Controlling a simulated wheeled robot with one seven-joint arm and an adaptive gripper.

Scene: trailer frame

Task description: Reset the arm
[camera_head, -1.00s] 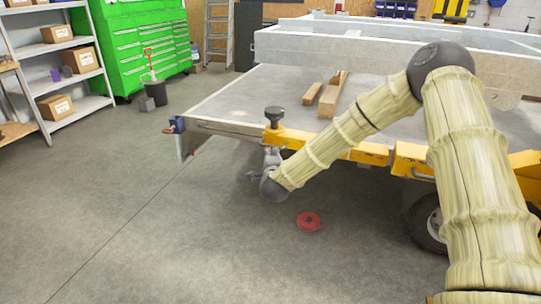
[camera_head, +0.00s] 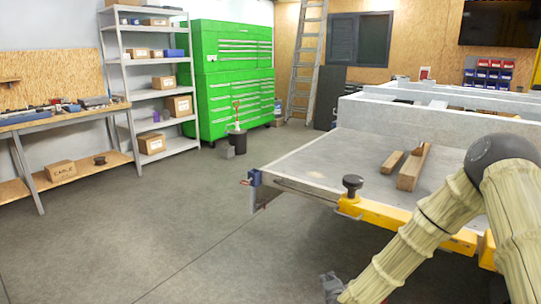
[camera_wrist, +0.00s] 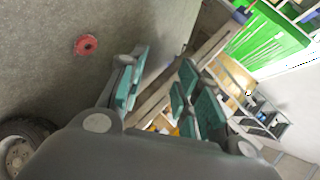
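My arm is covered in a pale, ribbed sleeve and reaches down in front of the trailer frame, whose yellow front beam (camera_head: 385,216) shows in the head view. My gripper (camera_head: 331,286) is low at the bottom edge there, partly cut off. In the wrist view the teal-padded fingers of my gripper (camera_wrist: 162,92) are apart, with nothing seen held between them. The trailer bed (camera_head: 325,170) lies behind and above the gripper in the head view.
A red disc (camera_wrist: 87,44) lies on the floor, and a wheel (camera_wrist: 22,148) stands at lower left in the wrist view. Wooden blocks (camera_head: 410,170) lie on the trailer bed. A workbench (camera_head: 70,112), grey shelves (camera_head: 172,88) and green cabinet (camera_head: 232,85) stand behind. Floor at left is clear.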

